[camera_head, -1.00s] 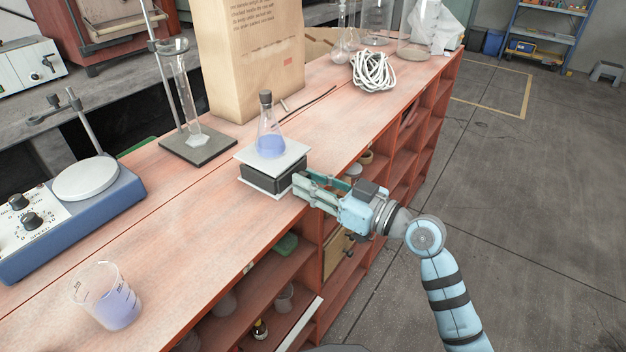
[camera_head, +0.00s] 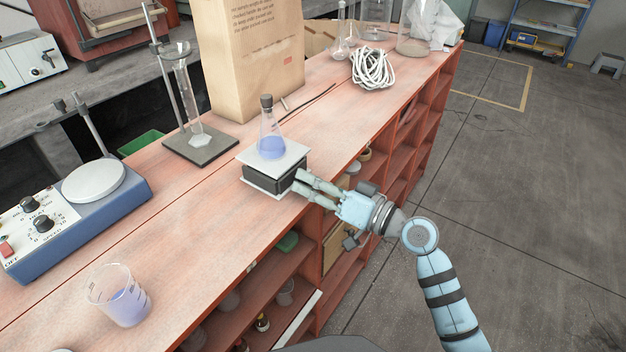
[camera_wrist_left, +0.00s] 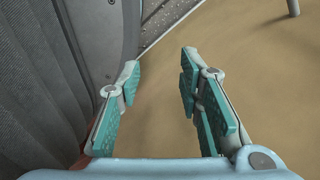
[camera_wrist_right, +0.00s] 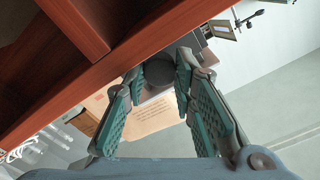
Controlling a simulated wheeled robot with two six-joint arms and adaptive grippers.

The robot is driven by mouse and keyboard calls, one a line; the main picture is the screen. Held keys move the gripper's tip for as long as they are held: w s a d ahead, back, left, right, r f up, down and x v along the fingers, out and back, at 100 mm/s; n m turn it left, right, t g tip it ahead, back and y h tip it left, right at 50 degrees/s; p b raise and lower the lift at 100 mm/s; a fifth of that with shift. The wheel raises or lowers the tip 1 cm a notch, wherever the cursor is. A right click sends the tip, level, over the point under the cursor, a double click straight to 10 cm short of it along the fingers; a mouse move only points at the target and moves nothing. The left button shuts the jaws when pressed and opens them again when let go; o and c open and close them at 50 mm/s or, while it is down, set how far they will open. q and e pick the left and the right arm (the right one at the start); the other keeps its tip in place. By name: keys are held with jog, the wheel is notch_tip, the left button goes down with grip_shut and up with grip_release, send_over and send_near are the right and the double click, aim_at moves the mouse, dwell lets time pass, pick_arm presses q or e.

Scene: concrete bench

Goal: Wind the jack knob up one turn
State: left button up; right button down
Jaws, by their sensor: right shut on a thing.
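The jack (camera_head: 262,183) stands on the red-brown bench top, with a white top plate (camera_head: 293,157) and a black body. A stoppered conical flask (camera_head: 270,146) with blue liquid stands upright on the plate. My right gripper (camera_head: 301,184) is at the jack's right side, its fingers shut on the jack knob, which the fingers hide in the head view. In the right wrist view the knob (camera_wrist_right: 159,73) shows as a dark round shape between the fingertips. My left gripper (camera_wrist_left: 160,72) is open and empty in the left wrist view, away from the bench top.
A hotplate (camera_head: 75,205) and a beaker (camera_head: 119,297) of blue liquid stand on the left. A stand with a glass cylinder (camera_head: 187,95), a paper bag (camera_head: 250,55) and a white cable coil (camera_head: 373,68) are behind. Open shelves lie below the bench's right edge.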

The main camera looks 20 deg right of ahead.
jog(key=shift+r, duration=0.1)
jog(key=c, duration=1.3)
grip_release()
jog(key=shift+c, duration=0.2)
jog(key=v, duration=0.8)
